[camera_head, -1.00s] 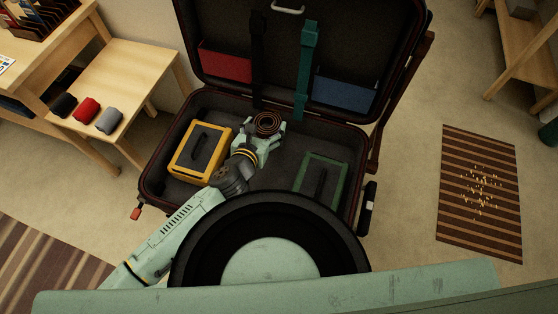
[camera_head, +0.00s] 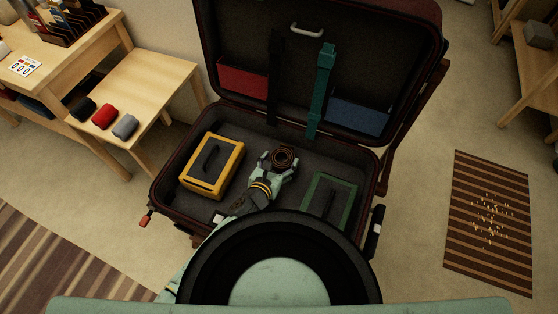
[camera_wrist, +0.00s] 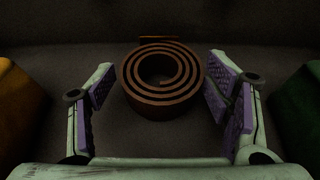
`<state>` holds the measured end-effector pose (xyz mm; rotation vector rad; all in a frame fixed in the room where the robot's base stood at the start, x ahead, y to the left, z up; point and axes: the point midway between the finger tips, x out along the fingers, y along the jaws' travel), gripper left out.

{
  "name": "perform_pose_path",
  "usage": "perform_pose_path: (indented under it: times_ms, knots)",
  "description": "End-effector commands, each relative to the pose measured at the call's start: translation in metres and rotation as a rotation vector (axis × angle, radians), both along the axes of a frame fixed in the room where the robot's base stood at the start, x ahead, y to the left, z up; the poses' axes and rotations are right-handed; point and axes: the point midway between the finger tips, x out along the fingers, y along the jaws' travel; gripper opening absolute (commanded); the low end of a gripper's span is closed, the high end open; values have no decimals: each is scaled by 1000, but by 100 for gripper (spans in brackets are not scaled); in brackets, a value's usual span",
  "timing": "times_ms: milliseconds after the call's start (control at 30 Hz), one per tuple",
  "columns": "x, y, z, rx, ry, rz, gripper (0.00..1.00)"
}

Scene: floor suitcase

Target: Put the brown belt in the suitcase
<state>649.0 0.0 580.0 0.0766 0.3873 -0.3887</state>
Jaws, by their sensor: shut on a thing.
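The brown belt (camera_head: 282,157) is rolled into a flat spiral coil. My gripper (camera_head: 281,164) holds it inside the outline of the open suitcase (camera_head: 165,190), over the middle of the base. In the wrist view the coil (camera_wrist: 160,104) sits upright between the two purple-padded fingers of my gripper (camera_wrist: 160,85), with the dark suitcase lining around it. The height of the coil's underside above the lining is hard to tell.
A yellow-edged case (camera_head: 212,166) lies left of the belt and a green-edged case (camera_head: 328,202) right of it. The lid (camera_head: 300,60) stands open with straps and red and blue pockets. A low table (camera_head: 150,85) with several rolled cloths stands left.

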Motion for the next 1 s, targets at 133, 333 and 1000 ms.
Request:
perform_pose_path:
  times_ms: [133, 333, 1000]
  knots:
    - [0, 0, -2, 0, -1, 0, 38]
    - [0, 0, -2, 0, 0, 0, 83]
    - [-3, 2, 6, 3, 0, 3, 91]
